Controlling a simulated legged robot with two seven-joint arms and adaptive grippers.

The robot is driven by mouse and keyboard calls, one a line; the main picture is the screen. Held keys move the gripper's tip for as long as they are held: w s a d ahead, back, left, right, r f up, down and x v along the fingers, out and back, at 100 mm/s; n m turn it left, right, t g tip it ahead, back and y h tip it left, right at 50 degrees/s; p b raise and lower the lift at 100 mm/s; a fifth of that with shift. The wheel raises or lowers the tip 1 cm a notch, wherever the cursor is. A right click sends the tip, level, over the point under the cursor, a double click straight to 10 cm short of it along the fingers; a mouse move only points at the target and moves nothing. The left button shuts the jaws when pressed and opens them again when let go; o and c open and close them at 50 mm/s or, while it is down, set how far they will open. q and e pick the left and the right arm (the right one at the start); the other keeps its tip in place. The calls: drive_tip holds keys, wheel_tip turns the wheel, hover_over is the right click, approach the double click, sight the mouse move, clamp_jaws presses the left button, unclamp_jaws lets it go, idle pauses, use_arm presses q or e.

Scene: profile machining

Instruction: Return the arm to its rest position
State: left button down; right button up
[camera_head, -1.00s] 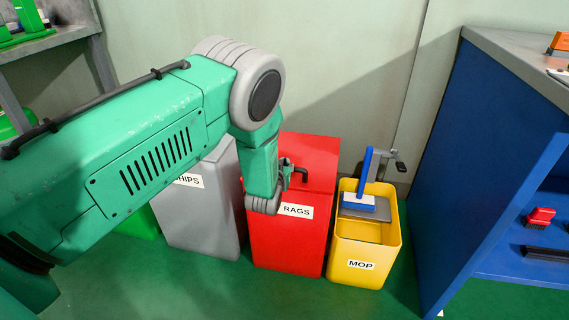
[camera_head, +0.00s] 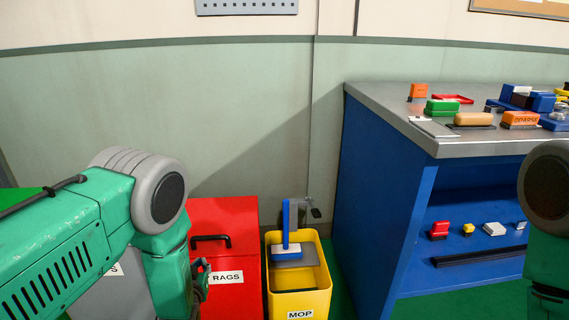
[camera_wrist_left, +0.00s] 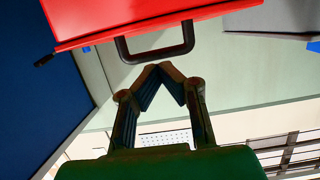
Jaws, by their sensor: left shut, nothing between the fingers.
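My left arm, green with grey joints, comes in from the left in the head view and bends down at its elbow (camera_head: 158,195). My left gripper (camera_wrist_left: 159,70) shows clearly in the left wrist view, with its two dark fingers meeting at the tips and nothing between them. In the head view the gripper is mostly hidden behind the forearm, in front of the red RAGS bin. In the wrist view the bin's black handle (camera_wrist_left: 155,50) lies just beyond the fingertips; I cannot tell the gap. Part of my right arm (camera_head: 548,215) shows at the right edge; its gripper is out of view.
The red RAGS bin (camera_head: 225,215) stands beside the yellow MOP bin (camera_head: 300,305), which holds a blue-handled tool (camera_head: 286,225). A grey bin (camera_head: 115,297) is partly behind my arm. A blue workbench (camera_head: 385,190) with brushes and blocks stands at the right.

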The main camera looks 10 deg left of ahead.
use_arm(q)
drive_tip(key=s+d+r+m+g+h+p, duration=0.1)
drive_tip(key=s+g+p, duration=0.3)
drive_tip(key=s, duration=1.5)
drive_tip(key=s+d+r+m+g+h+p, duration=0.2)
drive_tip(key=s+g, duration=0.8)
drive_tip(key=s, duration=1)
drive_tip(key=shift+d+h+p, duration=0.3)
drive_tip(key=shift+d+p, duration=0.2)
drive_tip(key=shift+p, duration=0.4)
